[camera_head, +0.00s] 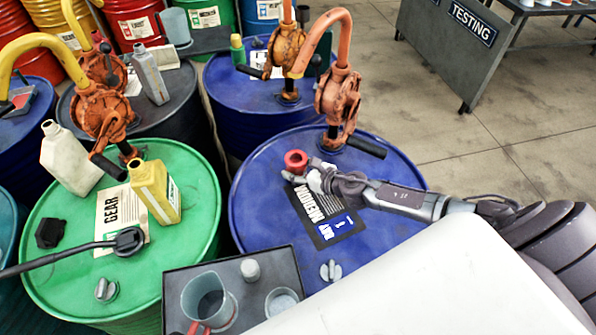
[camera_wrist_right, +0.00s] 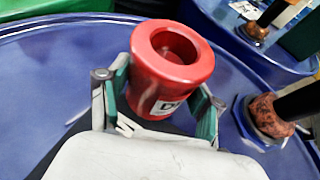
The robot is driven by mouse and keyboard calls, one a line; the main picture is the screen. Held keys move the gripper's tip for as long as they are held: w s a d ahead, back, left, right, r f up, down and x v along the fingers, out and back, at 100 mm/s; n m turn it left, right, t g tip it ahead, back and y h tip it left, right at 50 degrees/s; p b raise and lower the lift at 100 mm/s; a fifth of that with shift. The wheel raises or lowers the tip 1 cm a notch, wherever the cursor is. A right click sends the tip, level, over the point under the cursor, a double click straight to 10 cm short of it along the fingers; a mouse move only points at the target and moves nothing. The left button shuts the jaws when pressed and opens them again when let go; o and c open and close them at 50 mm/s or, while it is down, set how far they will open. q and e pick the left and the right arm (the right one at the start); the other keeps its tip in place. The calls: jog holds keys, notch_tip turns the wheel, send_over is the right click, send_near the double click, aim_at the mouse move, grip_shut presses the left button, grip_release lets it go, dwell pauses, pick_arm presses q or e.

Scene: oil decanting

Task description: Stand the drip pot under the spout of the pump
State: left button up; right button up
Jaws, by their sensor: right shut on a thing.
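The drip pot, a red round pot (camera_head: 295,160), is upright over the blue drum top (camera_head: 262,190). It also shows in the right wrist view (camera_wrist_right: 173,80) with its opening up. My right gripper (camera_head: 309,171) is shut around the pot's sides, one finger on each side in the wrist view (camera_wrist_right: 162,90). I cannot tell whether the pot touches the drum. An orange rusty pump (camera_head: 338,97) stands behind the pot on this drum. Its pipe arches up and left, and its spout end (camera_head: 297,72) hangs above and behind the pot in the picture. My left gripper is not visible.
A label sheet (camera_head: 325,222) and a grey cap (camera_head: 330,271) lie on the blue drum. A tray (camera_head: 178,285) with a jug (camera_head: 207,299) stands in front. A green drum (camera_head: 190,235) bears bottles at the left. The pump's black handle (camera_head: 366,147) sticks out right of the pot.

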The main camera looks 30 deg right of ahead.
jog(key=shift+w+f, duration=0.1)
jog(key=shift+f, duration=0.35)
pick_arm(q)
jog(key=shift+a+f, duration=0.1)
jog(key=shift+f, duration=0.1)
pick_arm(e)
jog(key=shift+f, duration=0.1)
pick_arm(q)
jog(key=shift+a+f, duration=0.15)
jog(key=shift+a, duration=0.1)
pick_arm(e)
jog(key=o, duration=1.4)
jog(key=shift+o, duration=0.2)
